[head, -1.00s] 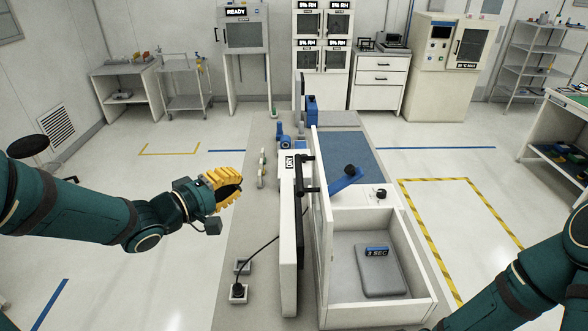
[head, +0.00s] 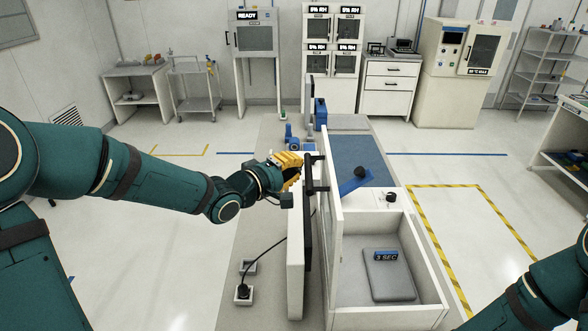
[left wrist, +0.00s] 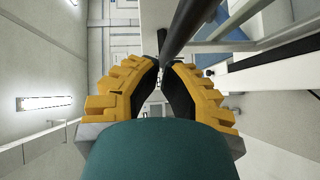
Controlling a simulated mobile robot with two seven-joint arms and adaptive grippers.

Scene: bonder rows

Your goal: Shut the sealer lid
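The sealer is a white open box (head: 431,276) at centre right in the head view. Its lid (head: 333,215) stands upright along the box's left side. A black bar handle (head: 310,176) juts from the lid's left face. My left gripper (head: 300,170), with yellow fingers, is close to the handle's left side. In the left wrist view the fingers (left wrist: 165,68) are apart with a narrow gap, and a dark bar (left wrist: 190,28) passes just beyond their tips. I cannot tell if they touch it. My right gripper is out of view.
A grey pad marked 3 SEC (head: 390,275) lies inside the box. A white upright slab (head: 296,260) stands just left of the lid. A black cable runs to a socket (head: 243,292) on the bench. The floor to the left is free.

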